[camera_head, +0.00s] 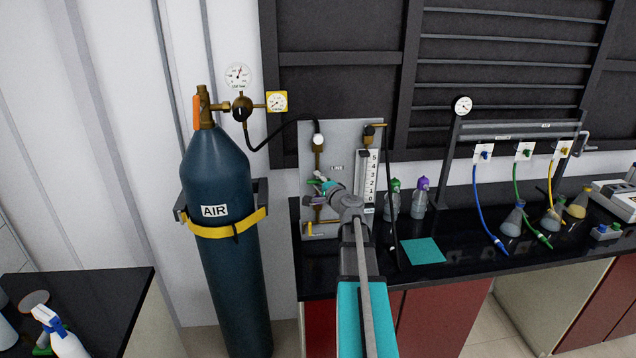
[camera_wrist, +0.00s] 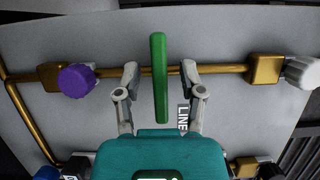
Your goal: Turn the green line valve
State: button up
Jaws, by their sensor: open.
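The green line valve handle (camera_wrist: 159,78) is a long green bar in the wrist view. It lies across a brass pipe on the grey panel, beside the LINE label (camera_wrist: 183,118). My gripper (camera_wrist: 160,70) is open, with one finger on each side of the bar and a visible gap to both. How far the fingertips are from the bar in depth is unclear. In the head view my gripper (camera_head: 324,186) is at the panel's left half, and the small green handle (camera_head: 329,185) is partly hidden by it.
The panel (camera_head: 345,135) also carries a purple knob (camera_wrist: 77,80) and a white knob (camera_wrist: 302,72) on either side of the green bar. An AIR cylinder (camera_head: 215,180) stands left. Bottles (camera_head: 418,198) and a teal mat (camera_head: 422,250) are on the bench to the right.

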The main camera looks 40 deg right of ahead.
grip_shut()
jog(key=shift+a, duration=0.15)
